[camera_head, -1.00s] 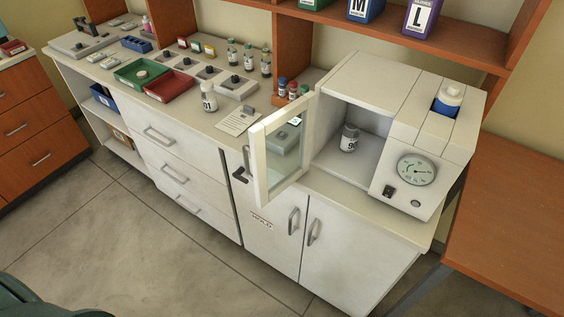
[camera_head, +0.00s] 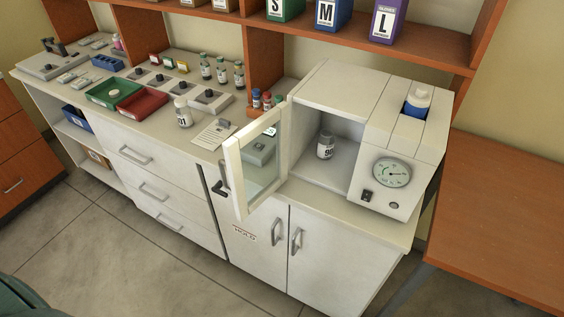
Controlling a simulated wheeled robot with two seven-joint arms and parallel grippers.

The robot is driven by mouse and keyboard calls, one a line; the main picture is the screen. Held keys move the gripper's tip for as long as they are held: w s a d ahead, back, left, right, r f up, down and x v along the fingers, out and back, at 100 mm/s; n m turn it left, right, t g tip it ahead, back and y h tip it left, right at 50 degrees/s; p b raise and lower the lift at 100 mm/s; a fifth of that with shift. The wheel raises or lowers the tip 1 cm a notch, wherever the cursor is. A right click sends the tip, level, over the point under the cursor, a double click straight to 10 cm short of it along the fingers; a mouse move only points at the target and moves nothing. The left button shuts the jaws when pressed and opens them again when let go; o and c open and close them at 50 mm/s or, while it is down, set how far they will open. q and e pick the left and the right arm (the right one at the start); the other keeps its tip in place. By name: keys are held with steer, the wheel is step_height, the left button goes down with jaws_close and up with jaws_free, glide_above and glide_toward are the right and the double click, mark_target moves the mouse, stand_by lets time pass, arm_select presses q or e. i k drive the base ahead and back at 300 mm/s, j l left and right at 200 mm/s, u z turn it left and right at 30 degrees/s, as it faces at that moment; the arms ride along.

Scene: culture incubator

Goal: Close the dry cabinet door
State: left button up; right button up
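The dry cabinet (camera_head: 375,110) is a white box on the right part of the counter, with a round dial on its front. Its door (camera_head: 236,182), a white frame with a glass pane and a dark handle, stands wide open, swung out to the left past the counter's front edge. Neither of my grippers shows in the view.
A white bottle (camera_head: 183,114), a paper sheet, and green and red trays (camera_head: 142,103) sit on the counter left of the door. A wooden table (camera_head: 500,210) stands at the right. The floor (camera_head: 110,240) in front is clear.

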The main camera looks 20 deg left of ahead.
mark_target(280, 115)
steer(key=i+j+z, duration=0.1)
steer(key=j+z, duration=0.2)
steer(key=z, duration=0.15)
steer(key=j+z, duration=0.3)
steer(key=z, duration=0.2)
steer(key=j+z, duration=0.15)
steer(key=j, duration=0.6)
steer(key=j+z, duration=0.1)
steer(key=j, duration=0.6)
steer(key=k+j+z, duration=0.15)
steer(key=j, duration=0.55)
